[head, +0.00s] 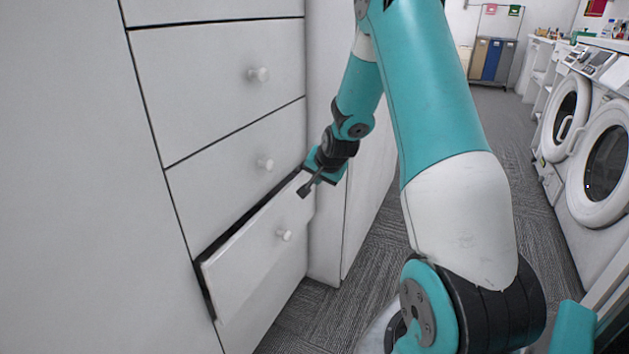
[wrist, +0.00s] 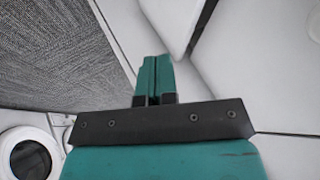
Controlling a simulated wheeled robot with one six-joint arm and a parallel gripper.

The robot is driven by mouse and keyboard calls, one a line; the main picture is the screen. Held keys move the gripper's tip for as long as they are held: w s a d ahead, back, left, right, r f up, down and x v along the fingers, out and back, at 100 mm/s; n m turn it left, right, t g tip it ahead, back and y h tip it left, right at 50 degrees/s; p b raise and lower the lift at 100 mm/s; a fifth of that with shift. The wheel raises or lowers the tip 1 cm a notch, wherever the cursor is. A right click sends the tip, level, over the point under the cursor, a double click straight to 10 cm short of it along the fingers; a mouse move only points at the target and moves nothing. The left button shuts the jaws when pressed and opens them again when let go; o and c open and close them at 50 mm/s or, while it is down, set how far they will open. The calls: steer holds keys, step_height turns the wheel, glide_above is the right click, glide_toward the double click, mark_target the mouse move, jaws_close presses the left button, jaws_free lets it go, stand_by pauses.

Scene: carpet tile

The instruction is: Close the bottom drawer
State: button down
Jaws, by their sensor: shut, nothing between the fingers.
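The bottom drawer (head: 255,262) is a white front with a round white knob (head: 284,235). It stands slightly out from the cabinet, with a dark gap along its top and left edges. My gripper (head: 304,190) is shut and empty, at the upper right corner of the drawer front in the head view. I cannot tell whether it touches the drawer. In the wrist view the shut fingers (wrist: 154,72) point toward white cabinet surfaces, and a white panel edge, likely the drawer (wrist: 172,22), is just ahead of them.
Two closed drawers with knobs, the middle one (head: 235,150) and an upper one (head: 220,75), are above. White washing machines (head: 600,165) stand along the right side. Grey carpet (head: 490,180) is open between them and the cabinets. Coloured bins (head: 490,60) stand at the far end.

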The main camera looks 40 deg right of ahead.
steer(key=s+a+f+y+p, duration=0.1)
steer(key=s+a+y+p, duration=0.3)
steer(key=p, duration=0.3)
steer(key=m+t+y+p, duration=0.1)
steer(key=t+y+p, duration=0.1)
steer(key=p, duration=0.2)
glide_toward(262, 223)
steer(key=x, duration=0.5)
steer(key=shift+s+a+f, duration=0.1)
steer(key=shift+a+f, duration=0.05)
steer(key=shift+f, duration=0.25)
steer(key=shift+w+a, duration=0.15)
steer(key=shift+w, duration=0.5)
